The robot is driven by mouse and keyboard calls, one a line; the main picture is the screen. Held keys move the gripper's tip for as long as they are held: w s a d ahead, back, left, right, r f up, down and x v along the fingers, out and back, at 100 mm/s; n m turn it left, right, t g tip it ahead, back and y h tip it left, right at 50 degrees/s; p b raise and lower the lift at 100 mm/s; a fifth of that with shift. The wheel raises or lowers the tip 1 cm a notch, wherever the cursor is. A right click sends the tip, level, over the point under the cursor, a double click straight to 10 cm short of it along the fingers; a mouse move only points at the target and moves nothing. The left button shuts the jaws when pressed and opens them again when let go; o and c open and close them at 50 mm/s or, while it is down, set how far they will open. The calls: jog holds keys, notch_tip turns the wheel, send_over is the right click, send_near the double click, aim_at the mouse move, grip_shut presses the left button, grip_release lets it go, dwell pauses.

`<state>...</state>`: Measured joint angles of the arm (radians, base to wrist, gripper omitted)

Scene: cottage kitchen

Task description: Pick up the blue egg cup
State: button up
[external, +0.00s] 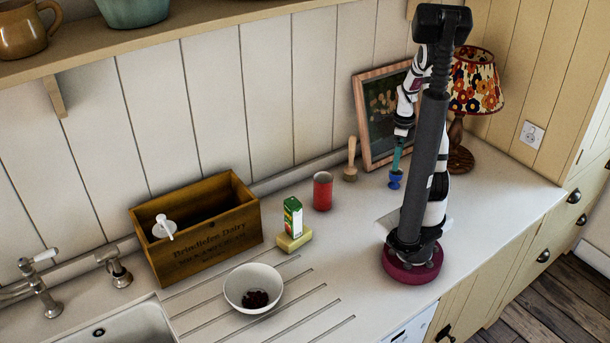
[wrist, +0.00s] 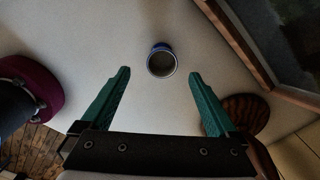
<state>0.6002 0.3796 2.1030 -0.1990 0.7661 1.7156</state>
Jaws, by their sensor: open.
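The blue egg cup (external: 395,179) stands upright on the white counter behind my arm in the external view. In the wrist view the blue egg cup (wrist: 161,61) is seen from above, with its round rim and grey inside showing. My gripper (wrist: 157,75) is open, with its two green fingers spread and nothing between them. The cup lies a little beyond the fingertips in that view, roughly midway between them. In the external view my gripper (external: 396,160) points down just above the cup. My arm hides part of the gripper there.
A framed picture (external: 383,112) leans on the wall behind the cup, and a patterned lamp (external: 474,85) stands right of it. A wooden pestle-like tool (external: 350,160), red can (external: 322,191), green carton (external: 292,217), white bowl (external: 253,306) and wooden crate (external: 205,247) stand to the left.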

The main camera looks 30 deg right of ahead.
aim_at(395, 179)
jog(key=f, duration=0.7)
jog(key=shift+d, duration=0.2)
jog(key=shift+r, duration=0.1)
jog(key=c, duration=1.5)
